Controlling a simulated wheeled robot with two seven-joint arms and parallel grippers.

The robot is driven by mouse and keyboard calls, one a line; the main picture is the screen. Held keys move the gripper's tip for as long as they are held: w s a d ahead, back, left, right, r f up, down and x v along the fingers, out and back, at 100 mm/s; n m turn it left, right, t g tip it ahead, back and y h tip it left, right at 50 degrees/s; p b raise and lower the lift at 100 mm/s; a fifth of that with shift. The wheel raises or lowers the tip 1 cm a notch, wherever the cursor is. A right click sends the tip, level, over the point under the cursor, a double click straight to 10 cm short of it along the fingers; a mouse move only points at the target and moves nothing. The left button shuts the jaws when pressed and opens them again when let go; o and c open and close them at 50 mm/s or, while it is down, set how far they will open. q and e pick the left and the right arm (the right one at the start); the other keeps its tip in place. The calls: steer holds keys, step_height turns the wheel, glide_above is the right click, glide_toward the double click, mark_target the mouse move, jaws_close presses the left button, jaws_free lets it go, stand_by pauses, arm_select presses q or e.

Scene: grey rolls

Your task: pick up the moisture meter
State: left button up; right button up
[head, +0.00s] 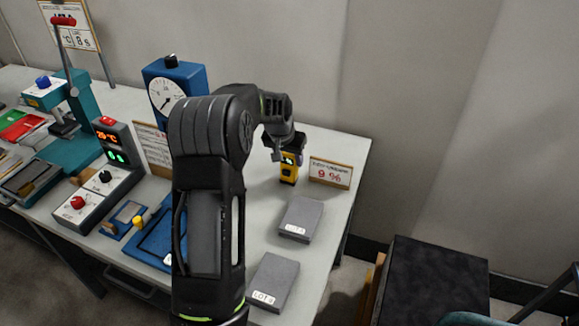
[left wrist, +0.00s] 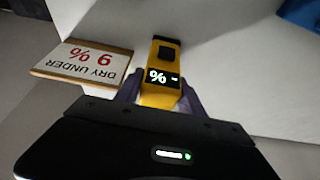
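The moisture meter (head: 288,174) is a small yellow and black device near the back right of the table. In the left wrist view its body (left wrist: 160,98) shows a lit display with a % sign and a dark square. My left gripper (head: 287,150) is over the meter, its upper part hidden behind the fingers in the head view. In the left wrist view the fingers (left wrist: 161,88) lie along both sides of the meter, with no clear gap; they look shut on it. I cannot tell whether its base touches the table. My right gripper is not in view.
A "9 %" sign (head: 330,173) stands close right of the meter. Two grey blocks (head: 301,219) (head: 273,282) labelled LOT lie in front. A blue dial gauge (head: 168,96) and control box (head: 92,196) stand left. A dark-topped stand (head: 432,283) is beyond the table's right edge.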

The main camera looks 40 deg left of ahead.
arm_select(q)
jaws_close()
steer(key=shift+r, duration=0.1)
stand_by(0.4)
step_height(320, 180, up, 10)
steer(key=shift+f+b, duration=0.1)
steer(key=shift+b, duration=0.55)
